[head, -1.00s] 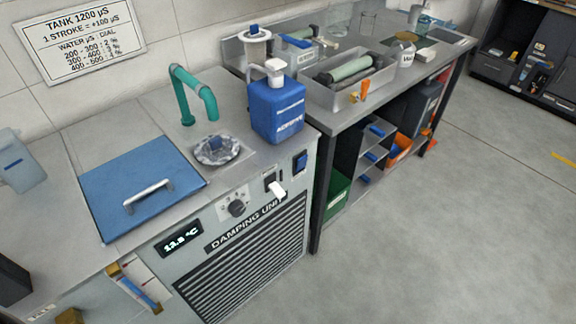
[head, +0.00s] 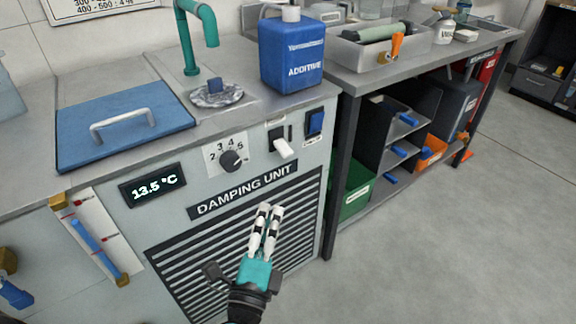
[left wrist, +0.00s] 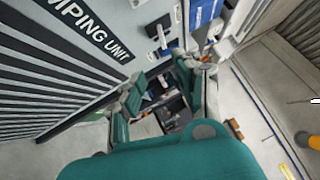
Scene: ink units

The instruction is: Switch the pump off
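The damping unit (head: 190,239) has a white lever switch (head: 284,148) on a dark plate, its handle pointing down and outward. A blue rocker switch (head: 315,123) sits to its right, with small print I cannot read. I cannot tell which one is the pump's. My left gripper (head: 270,208) is in front of the grille, below the lever and apart from it, fingers pointing up. In the left wrist view its fingers (left wrist: 160,82) stand apart with nothing between them. My right gripper is not in view.
A dial (head: 231,160) and a display (head: 153,186) reading 13.5 °C are left of the switches. A blue additive bottle (head: 291,58) stands on top, near the front edge. A blue lid (head: 122,120) lies left.

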